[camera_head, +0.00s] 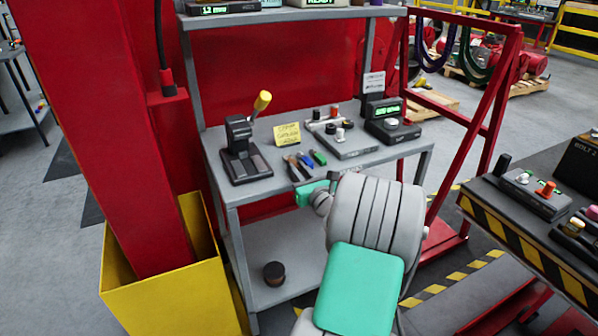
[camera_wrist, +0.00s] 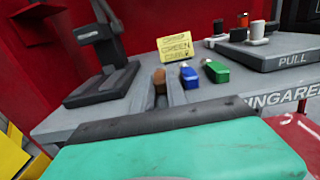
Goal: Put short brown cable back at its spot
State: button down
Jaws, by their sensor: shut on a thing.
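My gripper (camera_wrist: 166,92) shows in the wrist view with its two grey fingers reaching forward over the grey bench top. A small brown piece (camera_wrist: 159,79), apparently the short brown cable, shows at the fingertips; most of it is hidden by the fingers. The gripper is shut on it. In the head view my gripper (camera_head: 298,170) is low over the front of the bench, left of a blue piece (camera_head: 308,163) and a green piece (camera_head: 319,158). These lie in a row beside it in the wrist view. I cannot tell whether the brown piece touches the bench.
A yellow note (camera_head: 287,134) stands behind the row. A black lever device (camera_head: 244,155) with a yellow knob is at left, a grey panel with knobs (camera_head: 343,142) at right. A red post (camera_head: 100,130) in a yellow guard (camera_head: 160,290) stands left of the bench (camera_head: 225,188).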

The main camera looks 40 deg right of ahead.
jog(key=shift+f, duration=0.1)
jog(key=c, duration=1.3)
grip_release()
jog(key=shift+c, duration=0.2)
